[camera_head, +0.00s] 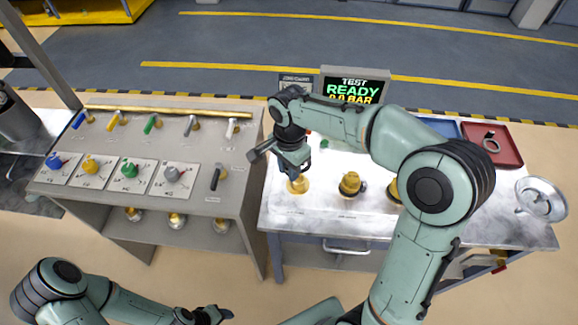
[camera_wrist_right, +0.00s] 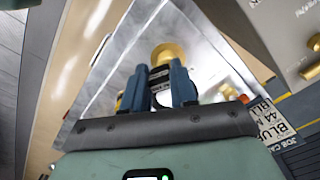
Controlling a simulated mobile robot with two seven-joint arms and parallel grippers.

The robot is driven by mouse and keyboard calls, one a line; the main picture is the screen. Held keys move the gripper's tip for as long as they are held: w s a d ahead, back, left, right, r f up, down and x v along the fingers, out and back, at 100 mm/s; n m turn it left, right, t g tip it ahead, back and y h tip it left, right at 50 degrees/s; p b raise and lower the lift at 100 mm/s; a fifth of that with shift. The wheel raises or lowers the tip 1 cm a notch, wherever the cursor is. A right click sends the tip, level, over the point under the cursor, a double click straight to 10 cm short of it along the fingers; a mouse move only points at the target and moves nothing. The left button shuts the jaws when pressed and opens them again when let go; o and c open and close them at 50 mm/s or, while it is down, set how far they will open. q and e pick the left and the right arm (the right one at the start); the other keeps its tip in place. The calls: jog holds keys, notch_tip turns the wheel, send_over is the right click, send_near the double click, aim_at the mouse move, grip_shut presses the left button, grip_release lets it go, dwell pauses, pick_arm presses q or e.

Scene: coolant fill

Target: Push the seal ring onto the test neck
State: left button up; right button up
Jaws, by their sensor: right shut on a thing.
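My right gripper (camera_head: 297,172) is low over the left end of the bench top, just above a brass neck (camera_head: 299,186). In the right wrist view its two blue fingers (camera_wrist_right: 161,80) are shut on a small dark piece (camera_wrist_right: 159,77), which I take for the seal ring; the fingers hide much of it. The brass neck (camera_wrist_right: 167,54) shows just beyond the fingertips. I cannot tell whether the ring touches it. My left gripper (camera_head: 212,315) is low at the bottom edge, away from the bench, its jaws unclear.
More brass fittings (camera_head: 350,185) stand to the right on the bench. Behind is a display (camera_head: 354,86) reading "TEST READY 0.0 BAR". A red tray (camera_head: 512,157) holds a grey ring-shaped part (camera_head: 491,141). A valve panel (camera_head: 135,170) stands left.

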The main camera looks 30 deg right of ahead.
aim_at(288, 196)
jog(key=shift+w+m, duration=0.1)
jog(key=shift+m, duration=0.2)
jog(key=shift+f+b, duration=1.4)
jog(key=shift+f, duration=1.5)
pick_arm(q)
jog(key=s+f, duration=0.3)
jog(key=f, duration=0.1)
jog(key=shift+s, duration=0.4)
jog(key=shift+r, duration=0.1)
jog(key=shift+g, duration=0.4)
jog(key=shift+s+f+b, duration=0.6)
jog(key=shift+f+b, duration=0.05)
jog(key=shift+f, duration=0.2)
jog(key=shift+s+f+b, duration=0.55)
jog(key=shift+f+b, duration=0.1)
jog(key=shift+f, duration=0.15)
pick_arm(e)
jog(key=shift+f, duration=2.35)
jog(key=o, duration=1)
jog(key=shift+r, duration=0.1)
